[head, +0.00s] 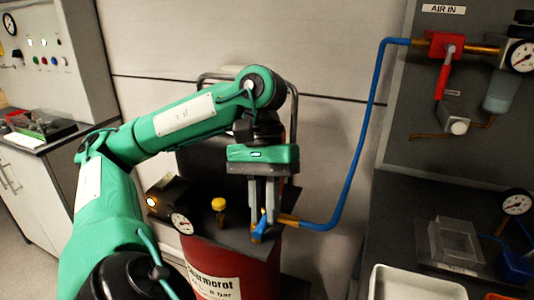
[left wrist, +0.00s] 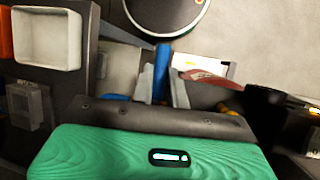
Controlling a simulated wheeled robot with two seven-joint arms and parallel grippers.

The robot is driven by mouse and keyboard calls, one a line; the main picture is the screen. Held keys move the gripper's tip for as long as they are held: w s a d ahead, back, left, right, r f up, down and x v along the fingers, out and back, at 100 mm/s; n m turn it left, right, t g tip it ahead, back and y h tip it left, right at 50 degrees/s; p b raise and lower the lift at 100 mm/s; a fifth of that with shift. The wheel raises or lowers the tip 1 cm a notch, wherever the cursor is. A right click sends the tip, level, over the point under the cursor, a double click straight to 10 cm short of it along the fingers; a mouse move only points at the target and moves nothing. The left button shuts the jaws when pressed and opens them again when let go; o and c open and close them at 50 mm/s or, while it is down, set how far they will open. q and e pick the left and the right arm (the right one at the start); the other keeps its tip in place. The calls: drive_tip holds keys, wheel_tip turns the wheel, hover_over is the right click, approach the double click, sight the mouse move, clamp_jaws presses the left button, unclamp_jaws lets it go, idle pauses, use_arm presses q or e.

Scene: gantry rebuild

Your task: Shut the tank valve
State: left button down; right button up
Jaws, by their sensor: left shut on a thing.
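The tank valve is on top of the red tank (head: 232,262), at the brass fitting joined to the blue hose. Its blue handle (head: 260,226) shows just below my left gripper (head: 262,208), which points down. In the left wrist view the blue handle (left wrist: 162,62) stands between the two fingers of my left gripper (left wrist: 163,90), which is shut on it. The fingers hide part of the valve body. My right gripper is in neither view.
A gauge (head: 181,222) and a yellow knob (head: 218,204) are left of the valve on the tank top. The blue hose (head: 362,140) rises to the AIR IN panel with its red lever (head: 441,82). A white tray (head: 415,284) lies at right.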

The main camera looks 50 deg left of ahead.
use_arm(q)
drive_tip(key=shift+r, duration=0.1)
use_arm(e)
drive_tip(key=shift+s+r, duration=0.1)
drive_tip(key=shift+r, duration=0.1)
use_arm(q)
drive_tip(key=c, duration=1.4)
unclamp_jaws()
drive_tip(key=shift+a, duration=0.1)
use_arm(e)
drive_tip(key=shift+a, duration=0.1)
